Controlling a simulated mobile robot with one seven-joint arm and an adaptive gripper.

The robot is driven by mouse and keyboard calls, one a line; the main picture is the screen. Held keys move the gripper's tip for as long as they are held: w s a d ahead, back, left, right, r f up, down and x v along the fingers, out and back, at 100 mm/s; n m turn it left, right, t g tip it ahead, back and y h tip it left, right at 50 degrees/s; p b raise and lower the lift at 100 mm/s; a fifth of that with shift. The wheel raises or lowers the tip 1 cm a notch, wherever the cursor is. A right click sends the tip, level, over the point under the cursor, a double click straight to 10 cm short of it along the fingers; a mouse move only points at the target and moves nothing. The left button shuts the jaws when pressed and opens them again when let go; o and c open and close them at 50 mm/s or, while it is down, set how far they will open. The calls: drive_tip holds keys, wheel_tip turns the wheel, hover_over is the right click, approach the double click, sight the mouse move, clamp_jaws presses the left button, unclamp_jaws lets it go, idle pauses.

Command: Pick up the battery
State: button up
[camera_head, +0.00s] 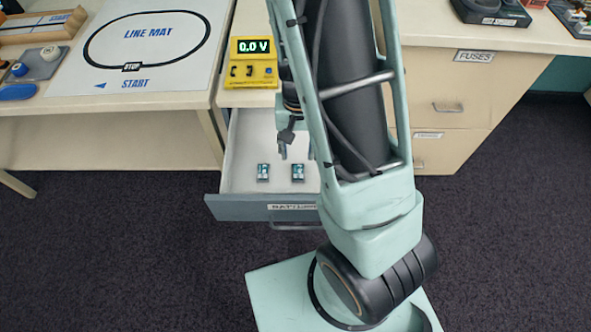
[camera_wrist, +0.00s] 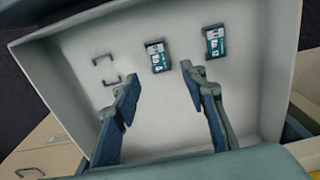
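Two small teal and white batteries lie in the open drawer (camera_head: 243,148). In the head view they are the left battery (camera_head: 263,172) and the right battery (camera_head: 298,172). In the wrist view one battery (camera_wrist: 157,57) shows beyond the gap between my fingers, and the other battery (camera_wrist: 215,41) lies to its right. My gripper (camera_wrist: 152,76) is open and empty, its two fingers wide apart and pointing into the drawer. The fingertips appear short of the batteries. In the head view my arm hides part of the gripper and the drawer's right side.
A yellow meter reading 0.0 V (camera_head: 251,70) stands on the counter behind the drawer. The line mat (camera_head: 145,72) lies on the table at left. Closed drawers (camera_head: 447,108) are at right. The drawer walls surround the batteries.

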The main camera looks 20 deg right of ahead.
sight(298, 171)
wheel_tip(298, 171, down, 9)
drive_tip(key=b, duration=0.3)
drive_tip(key=shift+s+d+r, duration=0.1)
drive_tip(key=shift+d+r, duration=0.05)
drive_tip(key=shift+c, duration=0.3)
clamp_jaws()
